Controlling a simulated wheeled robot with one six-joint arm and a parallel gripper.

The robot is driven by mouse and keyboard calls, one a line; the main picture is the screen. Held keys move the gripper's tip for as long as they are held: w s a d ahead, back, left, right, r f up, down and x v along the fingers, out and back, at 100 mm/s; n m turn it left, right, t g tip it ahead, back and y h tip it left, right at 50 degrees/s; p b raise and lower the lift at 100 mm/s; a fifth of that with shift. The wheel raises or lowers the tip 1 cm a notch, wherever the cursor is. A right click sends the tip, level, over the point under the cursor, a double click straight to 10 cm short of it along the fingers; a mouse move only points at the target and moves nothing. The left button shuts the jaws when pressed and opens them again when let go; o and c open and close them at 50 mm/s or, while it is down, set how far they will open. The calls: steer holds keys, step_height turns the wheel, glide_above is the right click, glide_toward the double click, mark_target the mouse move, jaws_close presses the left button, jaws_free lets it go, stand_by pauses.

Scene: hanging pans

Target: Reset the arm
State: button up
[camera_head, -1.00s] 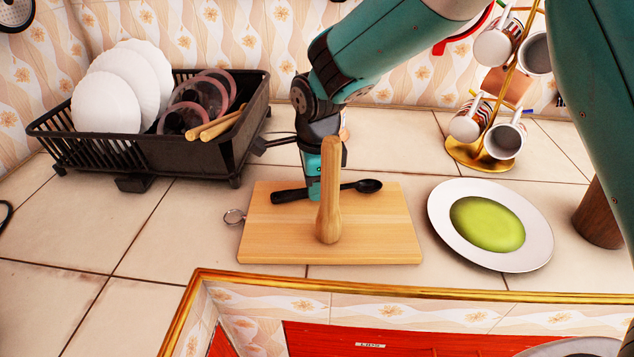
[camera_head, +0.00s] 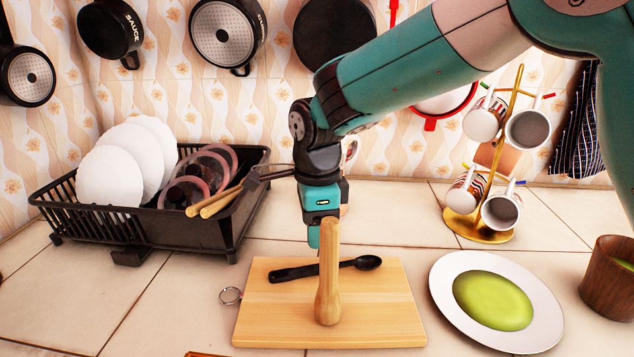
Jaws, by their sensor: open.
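My gripper (camera_head: 314,236) hangs at the end of my teal arm, above the far edge of the cutting board (camera_head: 385,310). Its fingers are mostly hidden behind its own teal body and a wooden pestle. It is open, and I see nothing held in it. The wooden pestle (camera_head: 328,280) stands upright on the board, in front of the gripper. A black spoon (camera_head: 300,272) lies across the board behind the pestle.
A black dish rack (camera_head: 190,228) with white plates stands at left. A plate with green contents (camera_head: 540,325), a wooden cup (camera_head: 606,280) and a gold mug stand (camera_head: 480,225) are at right. Pans (camera_head: 228,32) hang on the back wall.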

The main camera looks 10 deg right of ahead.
step_height(320, 180, up, 8)
steer(key=s+d+n+y+p, duration=0.1)
steer(key=s+d+n, duration=0.4)
steer(key=s+n, duration=0.6)
steer(key=s+d+r+n+y+p, duration=0.1)
steer(key=s+d+n, duration=0.4)
steer(key=s+n, duration=0.7)
steer(key=shift+s+r+n+y+p, duration=0.3)
steer(key=shift+n+y+p, duration=0.45)
steer(key=shift+y, duration=0.25)
stand_by(0.7)
